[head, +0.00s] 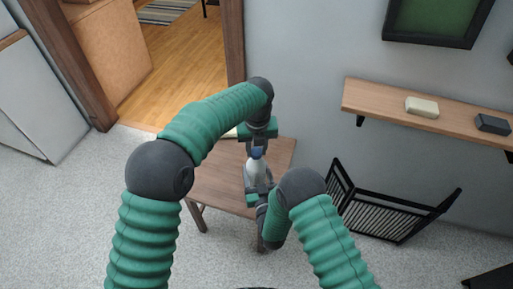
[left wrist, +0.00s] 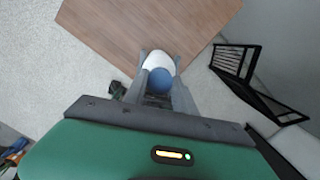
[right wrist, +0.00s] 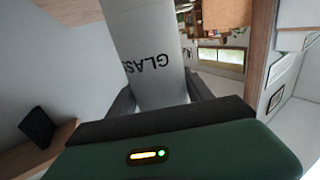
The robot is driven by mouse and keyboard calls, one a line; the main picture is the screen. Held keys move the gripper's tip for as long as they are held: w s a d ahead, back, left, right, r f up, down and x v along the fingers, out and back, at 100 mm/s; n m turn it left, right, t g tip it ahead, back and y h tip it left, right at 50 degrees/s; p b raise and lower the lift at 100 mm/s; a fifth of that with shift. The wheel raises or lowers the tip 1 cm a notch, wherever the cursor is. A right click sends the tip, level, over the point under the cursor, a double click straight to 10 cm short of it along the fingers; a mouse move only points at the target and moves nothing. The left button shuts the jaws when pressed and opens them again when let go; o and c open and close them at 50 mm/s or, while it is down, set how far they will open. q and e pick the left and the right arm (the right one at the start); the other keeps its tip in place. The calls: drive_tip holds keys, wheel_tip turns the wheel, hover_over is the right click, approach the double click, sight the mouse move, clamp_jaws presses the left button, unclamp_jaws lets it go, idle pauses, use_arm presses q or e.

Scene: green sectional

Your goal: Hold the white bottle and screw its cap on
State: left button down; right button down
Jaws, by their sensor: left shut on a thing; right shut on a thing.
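The white bottle (head: 256,172) stands roughly upright above the small wooden table in the head view. My right gripper (head: 258,188) is shut on its lower body; in the right wrist view the bottle (right wrist: 145,50) shows dark lettering between the fingers. The blue cap (head: 257,154) is at the bottle's top. My left gripper (head: 257,147) comes down from above and is shut on the cap. In the left wrist view the cap (left wrist: 160,79) sits between the fingers, with the white bottle (left wrist: 157,61) just beyond it. I cannot tell how far the cap is threaded.
The wooden table (head: 215,172) is below the grippers. A black slatted rack (head: 385,215) stands at its right. A wall shelf (head: 450,113) holds a pale block (head: 422,107) and a dark block (head: 492,123). A doorway opens at the upper left.

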use_arm(q)
drive_tip(key=m, duration=0.3)
drive_tip(key=shift+a+m, duration=0.15)
drive_tip(key=shift+m, duration=0.15)
drive_tip(key=shift+s+f+m+h, duration=0.1)
drive_tip(key=shift+f+m+h, duration=0.2)
drive_tip(key=shift+m, duration=1.5)
drive_tip(key=shift+r+m, duration=0.25)
drive_tip(key=shift+m, duration=0.25)
drive_tip(key=c, duration=1)
unclamp_jaws()
drive_tip(key=shift+r, duration=0.1)
